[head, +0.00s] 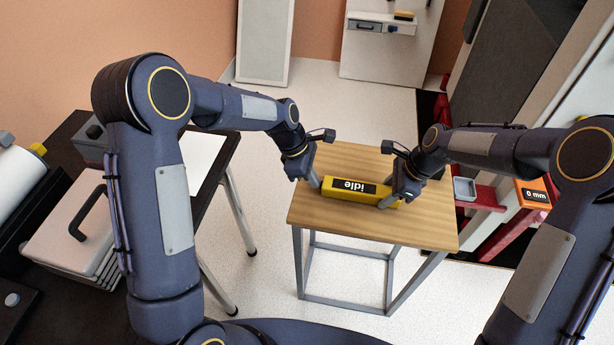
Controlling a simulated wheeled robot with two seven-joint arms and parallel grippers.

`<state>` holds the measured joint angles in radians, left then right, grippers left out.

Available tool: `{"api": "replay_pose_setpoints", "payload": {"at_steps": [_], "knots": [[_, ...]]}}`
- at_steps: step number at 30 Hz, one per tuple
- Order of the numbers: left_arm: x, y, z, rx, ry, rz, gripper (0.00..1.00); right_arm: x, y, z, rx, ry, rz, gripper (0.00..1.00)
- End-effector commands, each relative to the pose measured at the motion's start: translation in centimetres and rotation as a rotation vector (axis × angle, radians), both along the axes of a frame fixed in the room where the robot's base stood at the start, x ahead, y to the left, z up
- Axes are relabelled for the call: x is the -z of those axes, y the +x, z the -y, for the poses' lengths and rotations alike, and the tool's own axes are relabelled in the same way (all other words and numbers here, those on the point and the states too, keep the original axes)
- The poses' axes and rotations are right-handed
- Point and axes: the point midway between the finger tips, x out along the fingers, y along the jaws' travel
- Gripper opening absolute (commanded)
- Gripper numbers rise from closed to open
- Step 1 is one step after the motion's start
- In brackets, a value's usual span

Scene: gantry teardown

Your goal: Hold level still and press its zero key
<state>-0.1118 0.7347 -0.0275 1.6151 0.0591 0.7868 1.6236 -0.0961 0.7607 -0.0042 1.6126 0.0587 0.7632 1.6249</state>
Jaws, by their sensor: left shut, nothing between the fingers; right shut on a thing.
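The level (337,194) is a yellow bar with a black display that reads "idle". It lies on the small wooden table (420,232). My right gripper (386,204) is shut on the level near its right end. My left gripper (317,186) is shut and empty, with its fingertips close to the level's left end; I cannot tell whether they touch it. The zero key cannot be made out at this size.
An orange box (533,195) reading "0 mm" and a small grey tray (465,188) are at the right, by red beams. The wooden table's front is clear.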

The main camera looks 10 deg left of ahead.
Motion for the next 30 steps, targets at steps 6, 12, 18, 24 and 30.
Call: {"api": "replay_pose_setpoints", "payload": {"at_steps": [6, 12, 18, 24, 30], "knots": [[-0.1, -0.2, 0.9, 0.007, -0.012, -0.002, 0.00, 0.0, -0.1, -0.6, -0.006, 0.007, -0.002, 0.12], [-0.1, -0.2, 0.4, 0.007, -0.013, -0.004, 0.00, 0.0, -0.2, -0.8, -0.008, 0.010, -0.002, 0.12], [-0.1, -0.1, -3.4, -0.003, -0.007, -0.001, 0.00, 0.0, -0.2, -0.7, -0.008, 0.009, -0.002, 0.12], [-4.4, 0.1, -5.4, 0.001, -0.004, 0.007, 0.00, 0.0, -0.1, -0.5, -0.006, 0.006, -0.002, 0.12], [-7.7, 0.0, -6.8, 0.000, -0.003, 0.003, 0.00, 0.0, -0.1, -0.4, -0.004, 0.005, -0.002, 0.12]]}}
